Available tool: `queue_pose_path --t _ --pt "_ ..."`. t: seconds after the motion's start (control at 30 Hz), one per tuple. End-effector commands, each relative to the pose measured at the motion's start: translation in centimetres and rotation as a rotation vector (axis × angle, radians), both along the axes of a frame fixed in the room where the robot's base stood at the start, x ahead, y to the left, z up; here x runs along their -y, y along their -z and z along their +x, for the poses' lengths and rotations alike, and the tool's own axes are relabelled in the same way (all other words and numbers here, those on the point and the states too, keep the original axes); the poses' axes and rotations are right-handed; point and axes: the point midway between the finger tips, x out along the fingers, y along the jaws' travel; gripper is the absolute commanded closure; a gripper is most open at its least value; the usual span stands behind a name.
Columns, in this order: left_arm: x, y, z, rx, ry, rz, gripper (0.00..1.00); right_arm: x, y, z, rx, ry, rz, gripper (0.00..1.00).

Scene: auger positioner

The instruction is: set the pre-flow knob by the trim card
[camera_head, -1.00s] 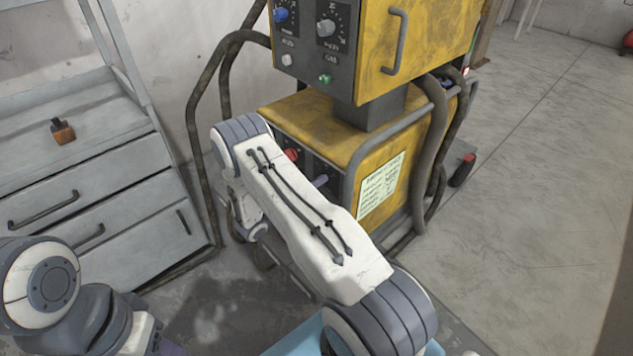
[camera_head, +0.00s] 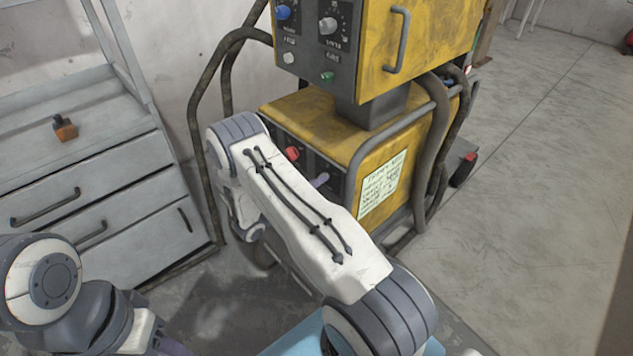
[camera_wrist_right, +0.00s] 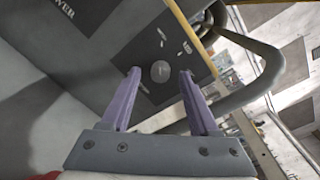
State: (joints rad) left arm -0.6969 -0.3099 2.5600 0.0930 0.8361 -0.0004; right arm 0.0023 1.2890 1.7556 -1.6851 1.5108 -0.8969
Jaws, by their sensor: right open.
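The trim card (camera_head: 382,187), pale green with handwritten lines too small to read, is on the side of the yellow machine's lower unit. In the right wrist view, a round grey knob (camera_wrist_right: 160,71) sits on a dark panel. My right gripper (camera_wrist_right: 160,74) is open, its lilac fingers either side of the knob in the picture; I cannot tell whether they touch it.
The upper box (camera_head: 420,45) carries a blue knob (camera_head: 284,12), a grey knob (camera_head: 327,26) and a green button (camera_head: 327,77). A red knob (camera_head: 292,153) is on the lower panel. Dark hoses and rails flank the machine.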

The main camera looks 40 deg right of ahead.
Motion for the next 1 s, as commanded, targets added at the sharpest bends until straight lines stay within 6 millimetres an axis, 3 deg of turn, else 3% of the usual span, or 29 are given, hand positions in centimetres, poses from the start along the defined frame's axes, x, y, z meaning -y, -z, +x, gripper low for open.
queue_pose_path --t 0.3,0.43,0.6,1.0 --pt "0.0 -0.4 0.0 0.000 0.000 0.000 0.50 -6.3 -0.3 -0.6 -0.001 -0.006 0.000 0.39" --pt "0.0 -0.4 0.0 0.000 0.000 0.000 0.50 -8.2 -0.4 -0.9 -0.001 -0.005 0.001 0.39" --pt "0.0 -0.4 0.0 0.000 0.000 0.000 0.50 -9.2 -0.4 -1.1 -0.001 -0.002 0.001 0.39" --pt "0.0 -0.4 0.0 0.000 0.000 0.000 0.50 -9.3 -0.4 -1.1 -0.001 -0.001 0.001 0.39"
